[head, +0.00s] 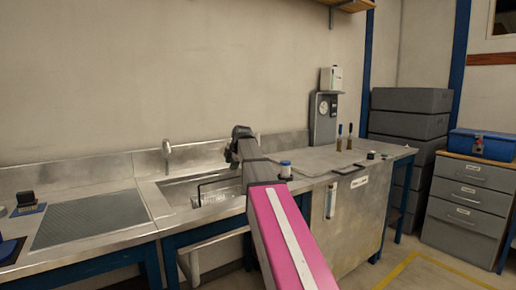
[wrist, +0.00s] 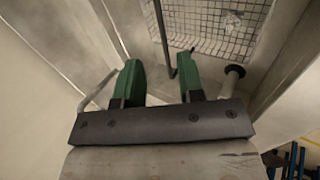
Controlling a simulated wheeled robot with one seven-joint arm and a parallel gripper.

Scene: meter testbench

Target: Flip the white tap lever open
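A grey metal tap (head: 167,149) rises at the back left of the sink (head: 180,181) in the head view. A pale bent bar (wrist: 96,92) lies left of the fingers.
A black knob on a pale stem (wrist: 231,78) is right of the right finger. A wire grid (wrist: 215,22) shows beyond the fingers. A grey gauge unit (head: 323,117) and two brown-and-blue tools (head: 344,137) stand on the right counter.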

